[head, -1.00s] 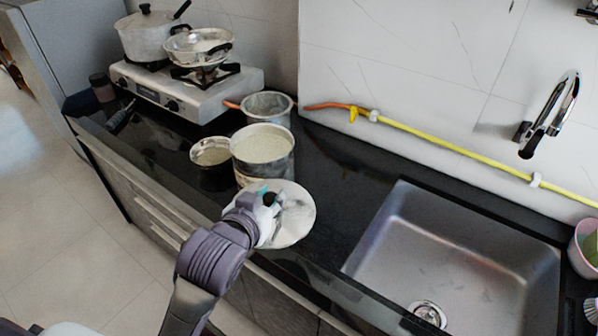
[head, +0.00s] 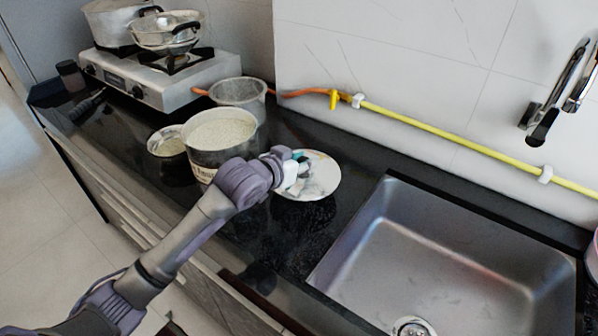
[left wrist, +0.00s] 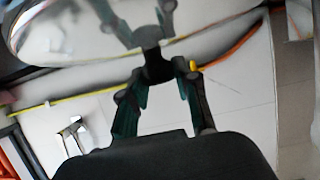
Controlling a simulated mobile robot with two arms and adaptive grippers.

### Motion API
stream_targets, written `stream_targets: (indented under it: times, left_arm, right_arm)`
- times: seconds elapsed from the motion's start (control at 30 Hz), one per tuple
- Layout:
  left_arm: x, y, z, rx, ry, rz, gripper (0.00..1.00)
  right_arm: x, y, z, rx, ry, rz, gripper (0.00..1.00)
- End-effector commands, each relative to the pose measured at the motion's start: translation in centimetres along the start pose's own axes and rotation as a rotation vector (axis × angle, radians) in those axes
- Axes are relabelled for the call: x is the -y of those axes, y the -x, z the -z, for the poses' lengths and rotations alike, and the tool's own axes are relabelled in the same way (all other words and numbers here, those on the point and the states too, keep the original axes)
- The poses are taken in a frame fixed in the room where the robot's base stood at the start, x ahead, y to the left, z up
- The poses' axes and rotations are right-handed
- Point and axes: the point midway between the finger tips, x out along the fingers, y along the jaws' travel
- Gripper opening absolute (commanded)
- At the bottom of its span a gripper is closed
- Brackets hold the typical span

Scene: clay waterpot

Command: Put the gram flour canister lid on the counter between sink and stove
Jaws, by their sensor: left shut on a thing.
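The round, pale, shiny lid (head: 322,180) is over the dark counter (head: 285,235), between the open canister and the sink. My left gripper (head: 297,168) is shut on the lid's knob, near its middle. In the left wrist view the lid (left wrist: 75,30) fills the top left and the fingers (left wrist: 152,65) close on its knob. I cannot tell whether the lid touches the counter. The open canister (head: 195,160), full of pale flour, stands just left of the lid. The stove (head: 165,85) is at the back left and the sink (head: 440,255) at the right. My right gripper is out of view.
A small open pot (head: 168,148) stands left of the canister, and an empty metal container (head: 240,92) stands behind it. A yellow pipe (head: 440,132) runs along the wall. The counter in front of the lid is clear. A faucet (head: 545,120) hangs over the sink.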

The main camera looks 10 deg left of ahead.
Motion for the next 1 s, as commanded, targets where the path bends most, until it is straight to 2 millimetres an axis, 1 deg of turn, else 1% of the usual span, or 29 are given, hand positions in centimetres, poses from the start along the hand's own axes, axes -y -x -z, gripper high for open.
stream_targets:
  times: [0.03, 0.1, 0.17, 0.27, 0.4, 0.5, 0.63, 0.87, 0.9, 0.97, 1.0]
  left_arm:
    - [0.5, -0.7, -0.2, 0.0, -0.002, 0.001, 0.0]
    - [1.0, -1.2, -0.3, -0.001, -0.001, 0.0, 0.0]
    - [1.2, -1.5, -0.4, -0.002, -0.001, -0.001, 0.0]
    - [1.3, -2.0, -1.3, 0.001, 0.0, -0.001, 0.0]
    - [1.3, -2.8, -3.4, 0.002, -0.001, -0.001, 0.0]
    - [1.3, -3.1, -4.1, 0.0, -0.002, 0.0, 0.0]
    - [1.3, -3.1, -4.2, -0.002, -0.003, -0.001, 0.0]
    - [1.3, -3.2, -4.4, -0.001, -0.002, -0.001, 0.0]
    - [1.3, -3.2, -4.6, 0.0, -0.002, -0.001, 0.32]
    - [1.3, -3.2, -4.5, 0.0, -0.002, -0.001, 0.42]
    - [1.3, -3.2, -4.5, 0.0, -0.002, -0.001, 0.49]
  right_arm:
    - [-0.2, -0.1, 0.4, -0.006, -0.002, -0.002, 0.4]
    - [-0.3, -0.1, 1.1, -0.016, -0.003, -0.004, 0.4]
    - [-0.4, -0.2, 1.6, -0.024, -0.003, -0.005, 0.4]
    - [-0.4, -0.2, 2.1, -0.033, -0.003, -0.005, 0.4]
    - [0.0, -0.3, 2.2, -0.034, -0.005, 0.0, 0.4]
    - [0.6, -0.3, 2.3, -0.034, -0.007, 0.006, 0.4]
    - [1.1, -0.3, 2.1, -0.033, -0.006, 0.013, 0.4]
    - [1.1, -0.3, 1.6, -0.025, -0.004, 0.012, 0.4]
    - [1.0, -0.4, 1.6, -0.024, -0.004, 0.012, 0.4]
    - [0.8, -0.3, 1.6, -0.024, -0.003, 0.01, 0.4]
    - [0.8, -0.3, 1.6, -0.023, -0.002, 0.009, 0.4]
